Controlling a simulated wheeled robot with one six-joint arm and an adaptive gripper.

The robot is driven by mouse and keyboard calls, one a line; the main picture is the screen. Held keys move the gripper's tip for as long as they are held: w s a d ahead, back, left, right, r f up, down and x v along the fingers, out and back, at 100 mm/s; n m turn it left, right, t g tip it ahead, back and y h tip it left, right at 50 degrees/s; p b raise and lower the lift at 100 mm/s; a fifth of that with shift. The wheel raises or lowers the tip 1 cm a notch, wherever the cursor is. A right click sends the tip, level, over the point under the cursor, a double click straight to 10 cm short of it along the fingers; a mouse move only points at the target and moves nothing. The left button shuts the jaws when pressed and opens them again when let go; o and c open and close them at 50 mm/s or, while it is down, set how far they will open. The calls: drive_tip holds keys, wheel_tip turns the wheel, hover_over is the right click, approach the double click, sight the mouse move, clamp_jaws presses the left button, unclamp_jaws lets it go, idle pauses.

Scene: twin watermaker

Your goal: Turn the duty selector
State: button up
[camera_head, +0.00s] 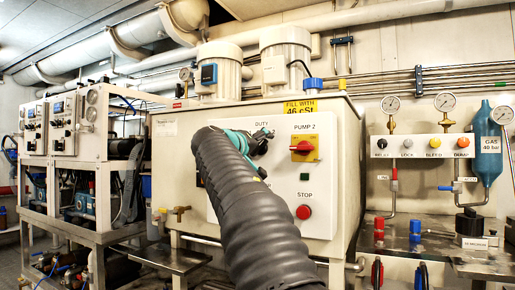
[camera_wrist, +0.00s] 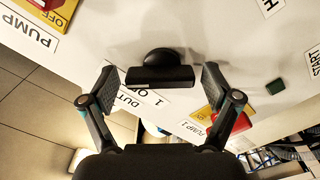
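The duty selector is a black knob (camera_wrist: 160,70) with a raised bar grip, on the white panel in the wrist view. A partly covered DUTY label (camera_wrist: 122,100) sits beside it. My gripper (camera_wrist: 160,84) is open, with one finger on each side of the knob's bar. Gaps show between both finger pads and the bar. In the head view my gripper (camera_head: 263,136) is at the panel just below the DUTY label (camera_head: 261,125). My dark sleeved arm and the gripper hide the knob there.
The yellow-red PUMP 2 switch (camera_head: 304,149) is right of my gripper, with the red STOP button (camera_head: 303,212) below it. In the wrist view the PUMP 1 switch (camera_wrist: 236,124) lies close to the right finger. A green button (camera_wrist: 275,87) is farther right.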

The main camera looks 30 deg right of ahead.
drive_tip(key=c, duration=0.9)
drive_tip(key=shift+o, duration=0.2)
drive_tip(key=shift+n, duration=0.3)
drive_tip(key=n+p, duration=0.2)
drive_tip(key=n, duration=0.1)
drive_tip(key=shift+r+n, duration=0.15)
drive_tip(key=shift+n, duration=0.25)
drive_tip(key=n+p, duration=0.3)
drive_tip(key=n, duration=0.2)
drive_tip(key=shift+a, duration=0.1)
drive_tip(key=n+p, duration=0.1)
drive_tip(key=n, duration=0.1)
drive_tip(key=n+p, duration=0.1)
drive_tip(key=n, duration=0.1)
drive_tip(key=shift+w+f+n, duration=0.1)
drive_tip(key=shift+f+n, duration=0.1)
drive_tip(key=shift+n, duration=0.2)
drive_tip(key=shift+f+n, duration=0.15)
drive_tip(key=shift+n, duration=1.65)
